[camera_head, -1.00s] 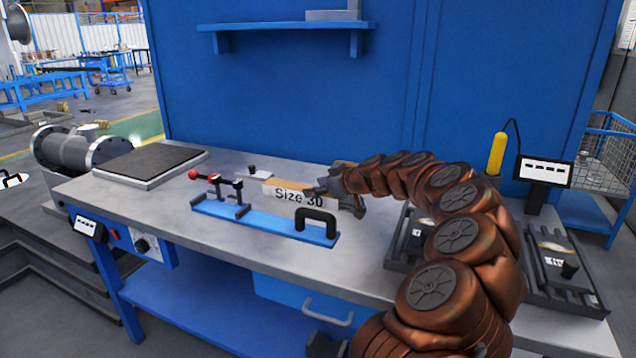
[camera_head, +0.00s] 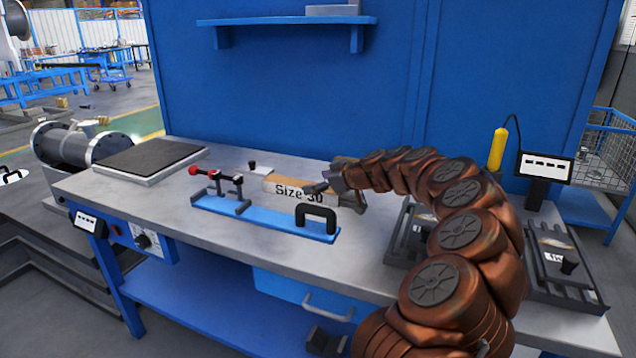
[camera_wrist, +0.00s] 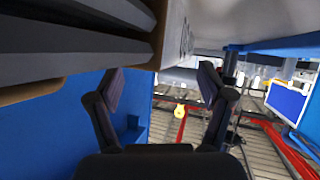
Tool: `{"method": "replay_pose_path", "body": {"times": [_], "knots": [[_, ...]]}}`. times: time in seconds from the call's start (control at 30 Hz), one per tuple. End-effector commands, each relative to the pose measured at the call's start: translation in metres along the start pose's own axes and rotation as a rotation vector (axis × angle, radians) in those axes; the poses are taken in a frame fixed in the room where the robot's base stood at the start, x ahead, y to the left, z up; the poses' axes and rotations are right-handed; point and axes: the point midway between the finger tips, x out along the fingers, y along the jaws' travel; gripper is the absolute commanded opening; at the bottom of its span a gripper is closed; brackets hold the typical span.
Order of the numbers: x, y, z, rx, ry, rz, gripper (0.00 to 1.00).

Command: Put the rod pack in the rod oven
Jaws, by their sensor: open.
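A long tan and white block marked "Size 30" (camera_head: 283,190) lies on the bench behind the blue clamp fixture; it looks like the rod pack, but I cannot read more of its label. My gripper (camera_head: 322,187) is at its right end, partly covering it. In the wrist view the open fingers (camera_wrist: 160,80) stand apart, and a tan and white edge with lettering (camera_wrist: 180,35) shows at the top between them. I cannot tell whether the fingers touch it. I cannot identify the rod oven for certain; a blue unit with a knob (camera_head: 142,243) hangs under the bench's left front.
The blue fixture (camera_head: 265,222) carries a red-tipped clamp (camera_head: 193,171) and a black handle (camera_head: 316,214). A dark-topped plate (camera_head: 150,158) is at the bench's left. Dark clamped trays (camera_head: 560,275) and a yellow cylinder (camera_head: 497,150) are at the right. The front left bench top is clear.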

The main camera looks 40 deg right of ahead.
Motion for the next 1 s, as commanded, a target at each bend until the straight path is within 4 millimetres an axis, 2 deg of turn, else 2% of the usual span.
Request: {"method": "replay_pose_path", "body": {"times": [0.5,0.6,0.8,1.0], "knots": [[-0.089,0.001,0.0,-0.001,0.003,0.004,0.8],[-0.101,0.001,0.0,0.0,0.003,0.004,0.8],[-0.115,0.001,0.0,0.001,0.001,0.003,0.8],[-0.116,0.0,0.0,0.0,0.0,0.001,0.8]]}}
